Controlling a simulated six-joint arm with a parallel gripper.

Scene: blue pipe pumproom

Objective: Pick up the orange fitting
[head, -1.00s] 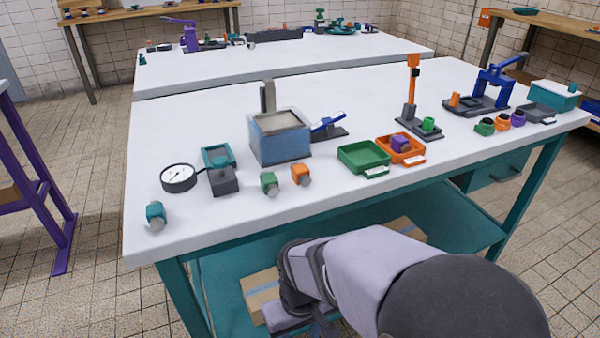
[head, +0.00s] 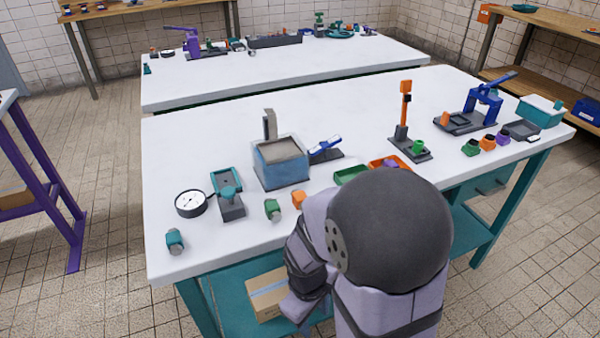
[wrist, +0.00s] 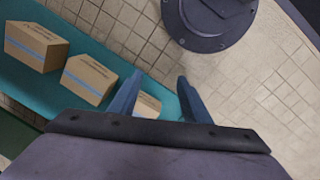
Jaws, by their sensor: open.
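The orange fitting (head: 299,200) lies on the white workbench near its front edge, just right of a green fitting (head: 272,209). My arm partly hides its lower right side in the head view. In the wrist view my gripper (wrist: 158,82) is open, its two blue-grey fingers apart with nothing held between them. It points down past the bench toward the lower shelf and floor. The orange fitting does not show in the wrist view. In the head view my arm is in front of the bench and the fingers cannot be made out.
A teal fitting (head: 175,242), a gauge (head: 191,204), a teal vise-like device (head: 230,200) and a blue tank (head: 281,163) stand nearby. Cardboard boxes (wrist: 88,78) sit on the teal lower shelf (wrist: 60,100).

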